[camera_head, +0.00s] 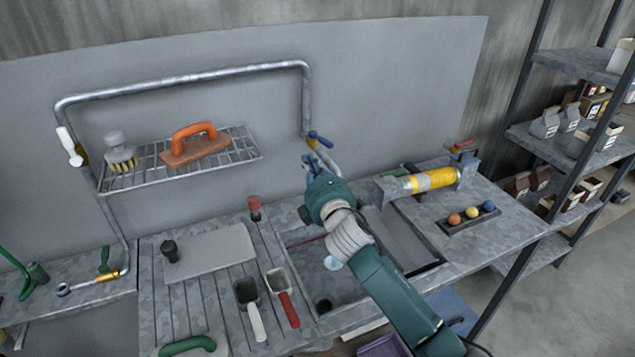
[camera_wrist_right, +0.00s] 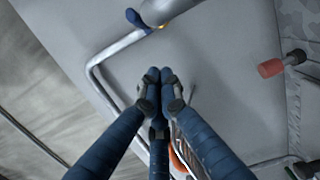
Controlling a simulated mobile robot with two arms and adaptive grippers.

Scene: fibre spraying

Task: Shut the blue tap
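The blue tap (camera_head: 320,138) sits at the lower end of the right vertical stretch of the grey pipe on the back panel. Its blue lever sticks out to the right, with a yellow part beside it. In the wrist view the blue lever (camera_wrist_right: 136,18) shows at the top, beside the metal pipe. My right gripper (camera_head: 314,165) is just below the tap, apart from it. In the wrist view its fingers (camera_wrist_right: 160,78) are drawn together with nothing visible between them. My left gripper is not in view.
A wire rack (camera_head: 215,158) with an orange-handled float (camera_head: 196,146) and a brush hangs left of my gripper. Below are a sink (camera_head: 310,262), scoops and a grey board (camera_head: 208,253). A yellow-banded cylinder (camera_head: 432,180) and coloured balls are right. The panel right of the tap is clear.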

